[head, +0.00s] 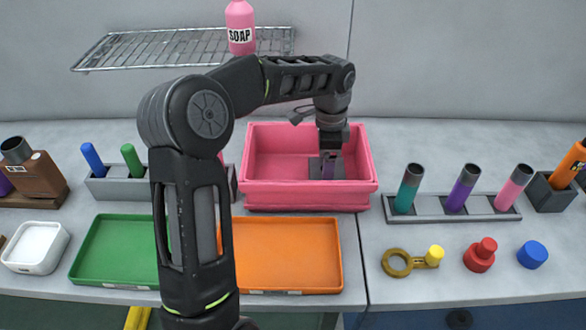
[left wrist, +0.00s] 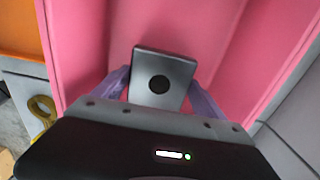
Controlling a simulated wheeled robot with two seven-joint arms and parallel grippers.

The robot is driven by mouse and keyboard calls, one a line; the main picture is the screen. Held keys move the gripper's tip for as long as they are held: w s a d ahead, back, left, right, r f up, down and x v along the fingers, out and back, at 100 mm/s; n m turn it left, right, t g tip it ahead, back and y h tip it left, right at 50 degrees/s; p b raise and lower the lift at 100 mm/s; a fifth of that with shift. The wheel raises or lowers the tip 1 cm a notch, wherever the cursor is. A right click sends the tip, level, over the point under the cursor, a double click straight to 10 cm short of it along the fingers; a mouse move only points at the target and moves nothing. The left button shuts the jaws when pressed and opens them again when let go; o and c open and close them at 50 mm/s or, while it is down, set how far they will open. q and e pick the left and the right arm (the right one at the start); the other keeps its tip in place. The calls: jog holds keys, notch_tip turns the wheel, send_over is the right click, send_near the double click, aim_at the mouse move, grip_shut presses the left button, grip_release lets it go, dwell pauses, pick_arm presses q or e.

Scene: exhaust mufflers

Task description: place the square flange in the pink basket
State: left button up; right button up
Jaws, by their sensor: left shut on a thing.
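The pink basket (head: 310,199) stands at the back middle of the counter, and its pink walls fill much of the left wrist view (left wrist: 85,40). My left gripper (head: 329,165) reaches down inside the basket. In the left wrist view its purple fingers (left wrist: 160,92) are shut on the square flange (left wrist: 165,66), a grey square plate with a dark round hole. The flange also shows in the head view (head: 316,170), inside the basket walls. I cannot tell whether it touches the basket floor. My right gripper is not in view.
A green tray (head: 115,250) and an orange tray (head: 285,255) lie in front. A grey rack (head: 450,208) with teal, purple and pink tubes stands to the right. A wire shelf (head: 150,50) with a pink soap bottle (head: 240,18) is above. My arm hides part of the left rack (head: 112,187).

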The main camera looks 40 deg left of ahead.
aim_at(310, 163)
pick_arm(q)
jog(key=a, duration=0.1)
jog(key=s+a, duration=0.2)
jog(key=shift+s+r, duration=0.1)
jog(key=shift+r, duration=0.2)
jog(key=shift+a+f, duration=0.1)
jog(key=shift+a, duration=0.05)
jog(key=s+a, duration=0.1)
jog(key=s+a+p, duration=0.1)
jog(key=a, duration=0.1)
jog(key=shift+s+a+f, duration=0.1)
jog(key=shift+s+f, duration=0.2)
jog(key=shift+s, duration=0.05)
jog(key=shift+w+f, duration=0.15)
jog(key=shift+f, duration=0.15)
jog(key=shift+f, duration=0.1)
jog(key=o, duration=2)
notch_tip(310, 163, up, 8)
jog(key=shift+f, duration=0.15)
